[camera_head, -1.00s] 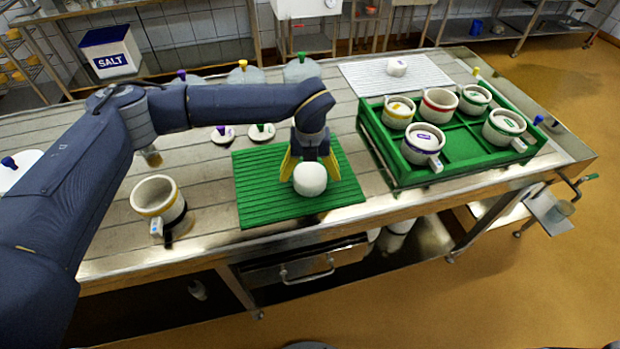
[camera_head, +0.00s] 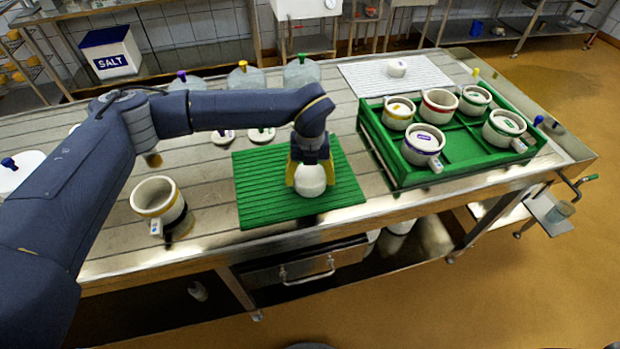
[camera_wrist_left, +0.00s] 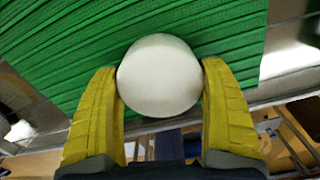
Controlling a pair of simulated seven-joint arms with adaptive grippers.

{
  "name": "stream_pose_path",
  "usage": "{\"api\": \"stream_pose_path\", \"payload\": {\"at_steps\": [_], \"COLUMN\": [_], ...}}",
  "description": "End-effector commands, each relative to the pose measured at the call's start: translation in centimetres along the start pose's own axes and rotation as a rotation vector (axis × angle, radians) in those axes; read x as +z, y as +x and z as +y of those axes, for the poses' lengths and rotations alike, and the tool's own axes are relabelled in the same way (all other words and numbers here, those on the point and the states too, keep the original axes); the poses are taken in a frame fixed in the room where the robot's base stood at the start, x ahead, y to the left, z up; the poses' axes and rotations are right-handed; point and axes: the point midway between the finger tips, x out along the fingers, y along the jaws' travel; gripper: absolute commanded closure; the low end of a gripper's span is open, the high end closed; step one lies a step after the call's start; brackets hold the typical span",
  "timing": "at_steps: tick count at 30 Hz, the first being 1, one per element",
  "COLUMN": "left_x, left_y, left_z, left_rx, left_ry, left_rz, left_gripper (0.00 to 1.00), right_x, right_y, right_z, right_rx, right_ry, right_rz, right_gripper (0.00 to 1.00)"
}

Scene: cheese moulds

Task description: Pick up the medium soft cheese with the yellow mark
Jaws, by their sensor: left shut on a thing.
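A round white cheese (camera_head: 310,181) is on the green ribbed mat (camera_head: 262,204). My left gripper (camera_head: 309,178) comes down from above with its yellow fingers shut on the cheese, one on each side. In the left wrist view the white cheese (camera_wrist_left: 158,76) sits between the two yellow fingers (camera_wrist_left: 160,95). I see no yellow mark on the cheese. Whether it touches the mat or is slightly above it, I cannot tell. A white mould with a yellow band (camera_head: 155,197) stands left of the mat. My right gripper is not in view.
A green crate (camera_head: 398,172) with several banded moulds stands to the right. A small white cheese (camera_head: 397,68) lies on a white ribbed mat (camera_head: 362,84) behind it. Jars with coloured knobs and lids (camera_head: 261,134) are behind the green mat. The salt box (camera_head: 110,53) is at the back left.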

Motion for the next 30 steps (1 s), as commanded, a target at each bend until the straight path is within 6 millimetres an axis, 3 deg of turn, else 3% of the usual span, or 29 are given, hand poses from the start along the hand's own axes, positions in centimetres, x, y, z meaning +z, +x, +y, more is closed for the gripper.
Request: {"api": "stream_pose_path", "payload": {"at_steps": [8, 24, 30], "left_x": [0.1, 0.1, 0.1], "left_y": [-1.8, -13.7, -17.1], "left_z": [0.0, 0.0, 0.0], "left_rx": [-0.001, 0.000, 0.000], "left_ry": [0.000, 0.000, -0.001], "left_rz": [-0.003, -0.004, -0.003], "left_gripper": [0.40, 0.40, 0.40], "right_x": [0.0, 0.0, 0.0], "right_y": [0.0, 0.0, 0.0], "right_z": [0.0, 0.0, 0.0], "right_rx": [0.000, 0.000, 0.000], "right_ry": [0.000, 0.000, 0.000], "right_rz": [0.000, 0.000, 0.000], "right_gripper": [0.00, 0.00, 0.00]}}
